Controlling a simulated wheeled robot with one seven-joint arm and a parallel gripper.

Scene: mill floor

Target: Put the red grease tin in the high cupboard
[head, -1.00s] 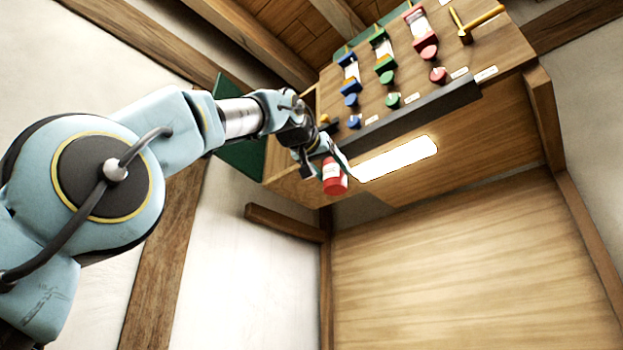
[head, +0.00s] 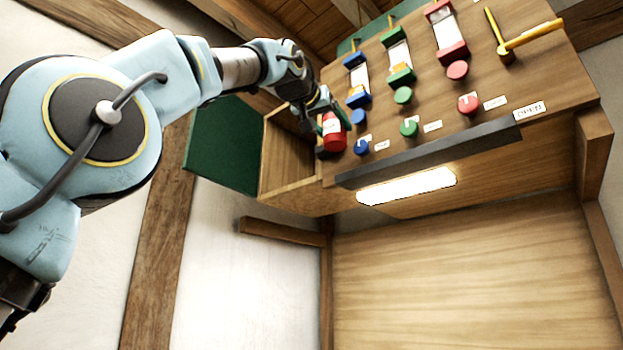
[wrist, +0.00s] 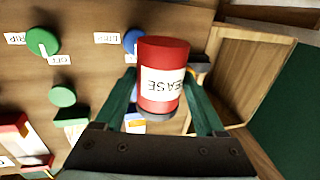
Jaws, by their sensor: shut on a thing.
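The red grease tin (head: 334,131) with a white label is held in my gripper (head: 322,112), in front of the left edge of the wooden control panel. In the wrist view the tin (wrist: 163,72) sits between the two green fingers of my gripper (wrist: 163,105). The high cupboard (head: 284,150) is an open wooden box at the panel's left end, with its green door (head: 226,145) swung out to the left. In the wrist view the cupboard (wrist: 235,75) opens to the right of the tin. The tin is outside it. The cupboard's far interior is partly hidden.
The panel (head: 480,85) carries blue, green and red knobs and sliders, plus a yellow lever (head: 530,37). A dark rail (head: 430,152) and a lit lamp (head: 406,186) run below it.

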